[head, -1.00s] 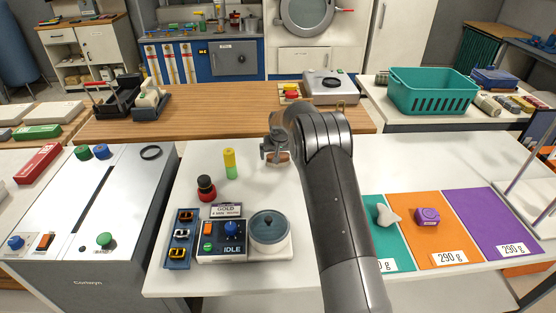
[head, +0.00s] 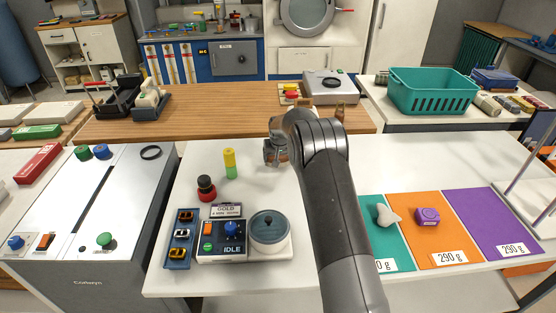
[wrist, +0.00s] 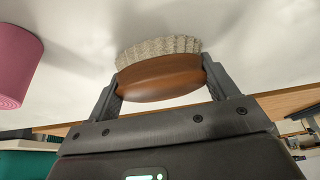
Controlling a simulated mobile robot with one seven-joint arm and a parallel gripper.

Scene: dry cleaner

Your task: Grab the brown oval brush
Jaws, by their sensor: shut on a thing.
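The brown oval brush (wrist: 160,78) shows in the wrist view, with a smooth wooden back and pale bristles (wrist: 158,47) pointing toward the white surface. My gripper (wrist: 163,82) has a dark finger against each end of the brush and is shut on it. I cannot tell whether the bristles touch the surface. In the head view my gripper (head: 276,153) is over the back part of the white table, and the brush is hidden or too small to make out there.
A yellow-green cylinder (head: 230,163) and a red-black knob (head: 206,188) stand left of my gripper. A lidded pot (head: 269,228) and a control box (head: 222,240) are in front. Coloured mats (head: 443,205) lie right. A pink cylinder (wrist: 18,65) is near in the wrist view.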

